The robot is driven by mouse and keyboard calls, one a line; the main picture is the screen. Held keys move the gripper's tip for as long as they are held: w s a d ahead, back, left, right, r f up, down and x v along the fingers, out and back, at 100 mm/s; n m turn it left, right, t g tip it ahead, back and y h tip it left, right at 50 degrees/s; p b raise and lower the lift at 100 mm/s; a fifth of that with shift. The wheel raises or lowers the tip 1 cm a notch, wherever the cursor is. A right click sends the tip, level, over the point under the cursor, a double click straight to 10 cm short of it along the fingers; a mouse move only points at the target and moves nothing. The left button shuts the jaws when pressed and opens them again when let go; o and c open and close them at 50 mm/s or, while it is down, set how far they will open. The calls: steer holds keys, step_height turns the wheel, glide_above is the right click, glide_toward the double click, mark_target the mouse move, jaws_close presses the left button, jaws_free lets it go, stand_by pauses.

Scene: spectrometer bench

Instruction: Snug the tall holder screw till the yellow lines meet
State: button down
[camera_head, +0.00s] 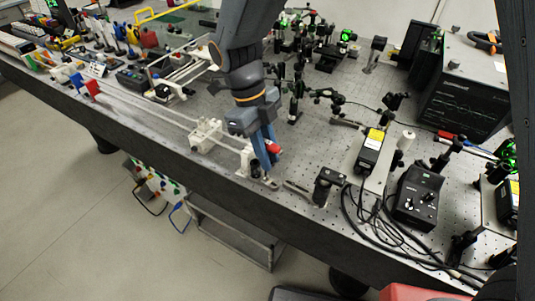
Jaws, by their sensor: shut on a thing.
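My gripper (265,160) reaches down from the top of the view to the front edge of the optical bench. Its blue fingers are shut at a small holder, on what appears to be the holder screw; the screw itself is largely hidden by the fingers. A red part (273,147) shows beside the fingers on the right. The holder's pale body (247,160) shows just left of the fingers, with a metal foot (269,183) on the bench below. The yellow lines are too small to make out, so I cannot tell whether they meet.
A white block (206,134) on long rails stands to the left. A black clamp mount (327,184) stands close on the right, then a yellow-labelled box (370,150) and a black controller (417,197) with loose cables. Posts with optics crowd behind. The bench's front edge is close.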

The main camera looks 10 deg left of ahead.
mark_target(269, 143)
steer(key=shift+r, duration=0.3)
steer(key=shift+r, duration=0.1)
steer(key=shift+r+p, duration=2.2)
steer(key=shift+r, duration=0.2)
steer(key=shift+s, duration=0.1)
